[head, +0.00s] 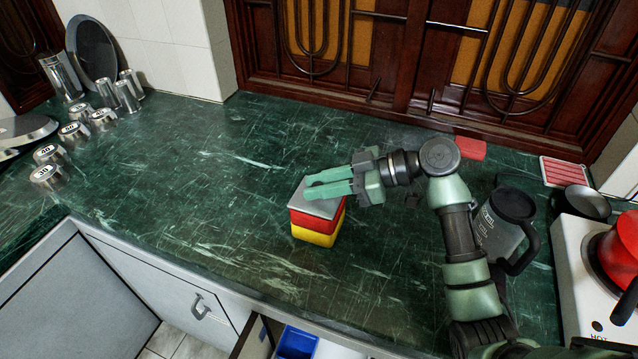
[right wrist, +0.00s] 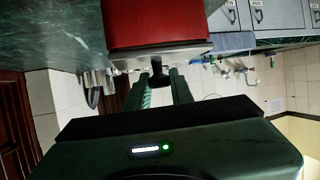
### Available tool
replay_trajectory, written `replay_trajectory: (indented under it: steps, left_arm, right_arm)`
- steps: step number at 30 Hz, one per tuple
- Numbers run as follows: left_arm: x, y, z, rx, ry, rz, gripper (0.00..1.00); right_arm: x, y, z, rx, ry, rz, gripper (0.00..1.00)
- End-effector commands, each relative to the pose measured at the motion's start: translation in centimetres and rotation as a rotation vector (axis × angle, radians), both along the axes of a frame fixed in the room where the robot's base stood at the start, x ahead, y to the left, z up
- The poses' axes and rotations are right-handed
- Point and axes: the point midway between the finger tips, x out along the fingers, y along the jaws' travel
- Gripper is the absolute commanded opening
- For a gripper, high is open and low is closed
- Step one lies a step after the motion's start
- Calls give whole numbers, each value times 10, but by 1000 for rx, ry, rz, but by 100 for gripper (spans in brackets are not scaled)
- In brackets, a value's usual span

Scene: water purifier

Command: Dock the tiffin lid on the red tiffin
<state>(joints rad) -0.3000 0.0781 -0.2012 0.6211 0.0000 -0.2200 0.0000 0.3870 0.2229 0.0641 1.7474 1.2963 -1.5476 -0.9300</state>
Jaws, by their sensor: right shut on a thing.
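The red tiffin (head: 322,222) is stacked on a yellow tiffin (head: 318,238) in the middle of the green counter. The grey tiffin lid (head: 318,207) is over the red tiffin's top and roughly lined up with it. My right gripper (head: 308,187) reaches in from the right above the lid. In the right wrist view the fingers (right wrist: 160,88) are shut on the lid's dark knob (right wrist: 157,76). There the lid (right wrist: 160,57) lies against the red tiffin (right wrist: 155,25); I cannot tell whether it is fully seated. My left gripper is not in view.
A dark mug (head: 503,228), a white stove (head: 590,270) with a red pot (head: 622,250), and a red block (head: 470,149) are on the right. The counter left of the tiffins is clear.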

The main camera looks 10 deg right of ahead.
Motion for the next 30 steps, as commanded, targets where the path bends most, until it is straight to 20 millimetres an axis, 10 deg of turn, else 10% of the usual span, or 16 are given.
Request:
replay_trajectory:
  steps: [7, 8, 10, 22, 30]
  left_arm:
    - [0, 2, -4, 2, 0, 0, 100]
    - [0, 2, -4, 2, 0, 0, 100]
    - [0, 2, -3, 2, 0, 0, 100]
    - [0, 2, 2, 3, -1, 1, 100]
    - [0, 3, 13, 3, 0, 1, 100]
  right_arm:
    - [0, 0, -4, 0, 0, 0, 0]
    - [0, 0, -4, 0, 0, 0, 25]
    - [0, 0, -3, 1, 0, 0, 44]
    - [0, 0, 3, 1, 0, 0, 44]
    - [-14, -44, 20, -5, 2, -4, 44]
